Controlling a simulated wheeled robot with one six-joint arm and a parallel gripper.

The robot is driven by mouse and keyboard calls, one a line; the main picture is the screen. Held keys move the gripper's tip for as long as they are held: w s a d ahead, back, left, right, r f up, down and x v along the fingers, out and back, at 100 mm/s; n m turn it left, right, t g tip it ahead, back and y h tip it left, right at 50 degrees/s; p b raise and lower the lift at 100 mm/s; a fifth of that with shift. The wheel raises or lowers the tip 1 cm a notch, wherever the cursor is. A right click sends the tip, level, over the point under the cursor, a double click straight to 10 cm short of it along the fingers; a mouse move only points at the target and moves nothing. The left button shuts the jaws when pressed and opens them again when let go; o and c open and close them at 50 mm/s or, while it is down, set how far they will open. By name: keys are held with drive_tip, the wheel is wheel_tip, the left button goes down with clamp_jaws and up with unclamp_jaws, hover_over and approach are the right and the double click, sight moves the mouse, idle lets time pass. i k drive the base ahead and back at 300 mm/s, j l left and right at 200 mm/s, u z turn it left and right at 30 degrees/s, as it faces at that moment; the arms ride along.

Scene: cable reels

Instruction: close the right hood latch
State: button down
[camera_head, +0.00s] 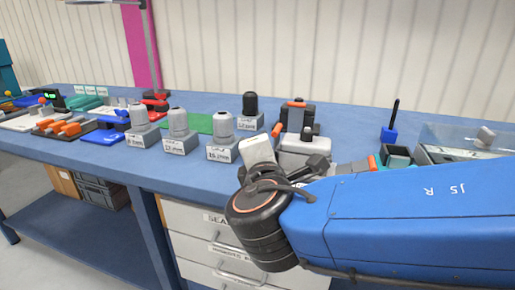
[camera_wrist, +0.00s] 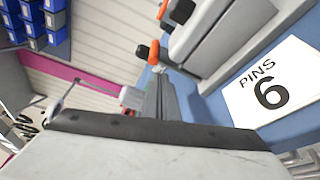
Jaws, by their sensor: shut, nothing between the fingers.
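A light grey connector housing (camera_head: 303,144) stands on the blue bench, behind my gripper. A dark grey hood piece (camera_head: 297,118) with orange latch levers (camera_head: 297,104) stands just behind it. In the wrist view a grey housing (camera_wrist: 205,40) fills the upper right, and an orange lever (camera_wrist: 153,52) shows near the fingertips. I cannot tell whether that lever is the right latch or whether it is closed. My gripper (camera_wrist: 158,80) is shut and empty, its narrow fingers pointing towards the lever. Contact cannot be told. The arm hides part of the bench in the head view.
A white card reading "PINS 6" (camera_wrist: 268,88) lies beside the housing. Several grey labelled blocks (camera_head: 180,140) stand left. A blue block with a black rod (camera_head: 389,133) and a clear-walled bin (camera_head: 465,140) stand right. Bench space at the front left is clear.

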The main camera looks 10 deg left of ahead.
sight(362, 166)
drive_tip(key=k+l, duration=0.15)
drive_tip(key=k, duration=0.25)
drive_tip(key=k+l, duration=0.2)
drive_tip(key=k, duration=0.2)
